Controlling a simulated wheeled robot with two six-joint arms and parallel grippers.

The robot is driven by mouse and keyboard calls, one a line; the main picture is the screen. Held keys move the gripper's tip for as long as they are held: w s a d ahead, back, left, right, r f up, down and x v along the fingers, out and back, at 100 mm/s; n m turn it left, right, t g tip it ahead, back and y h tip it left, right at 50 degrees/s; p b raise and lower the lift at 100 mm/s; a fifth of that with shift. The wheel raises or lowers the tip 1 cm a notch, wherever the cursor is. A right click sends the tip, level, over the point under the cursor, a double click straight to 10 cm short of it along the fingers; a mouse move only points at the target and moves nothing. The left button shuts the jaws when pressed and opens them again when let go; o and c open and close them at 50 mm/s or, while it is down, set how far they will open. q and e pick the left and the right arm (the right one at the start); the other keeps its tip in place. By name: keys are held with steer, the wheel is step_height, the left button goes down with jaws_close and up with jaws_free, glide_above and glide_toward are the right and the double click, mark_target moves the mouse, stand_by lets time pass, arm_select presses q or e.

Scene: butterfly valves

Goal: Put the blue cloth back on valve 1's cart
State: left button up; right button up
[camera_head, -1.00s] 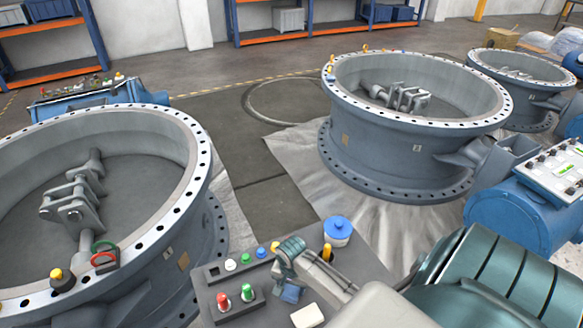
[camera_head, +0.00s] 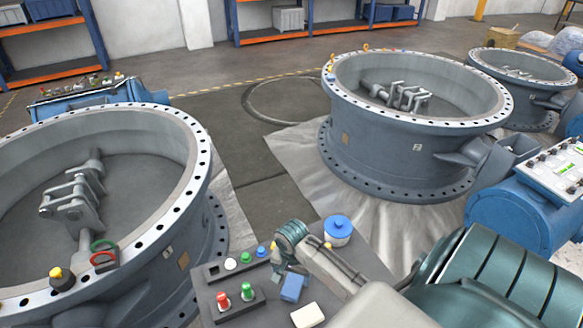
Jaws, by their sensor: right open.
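The blue cloth (camera_head: 292,287) is a small folded pad on the grey cart top (camera_head: 345,262), beside the red and green knobbed items and a white block. My right gripper (camera_head: 279,272) is at the upper left edge of the cloth, open; its fingers are small here, and I cannot tell whether they touch the cloth. My right arm reaches in from the lower right across the cart. The large valve body marked 1 (camera_head: 200,180) stands left of the cart. My left gripper is not in view.
On the cart are a white-and-blue tub (camera_head: 338,230), a red-topped item (camera_head: 222,300), a green-topped item (camera_head: 248,291), a white block (camera_head: 307,315) and small capped bottles. Another valve body (camera_head: 400,150) stands behind on a sheet. Loose items sit on the left valve's rim.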

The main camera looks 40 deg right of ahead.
mark_target(292, 288)
step_height(292, 288, up, 6)
steer(key=shift+f, duration=0.15)
steer(key=shift+f, duration=0.1)
stand_by(0.5)
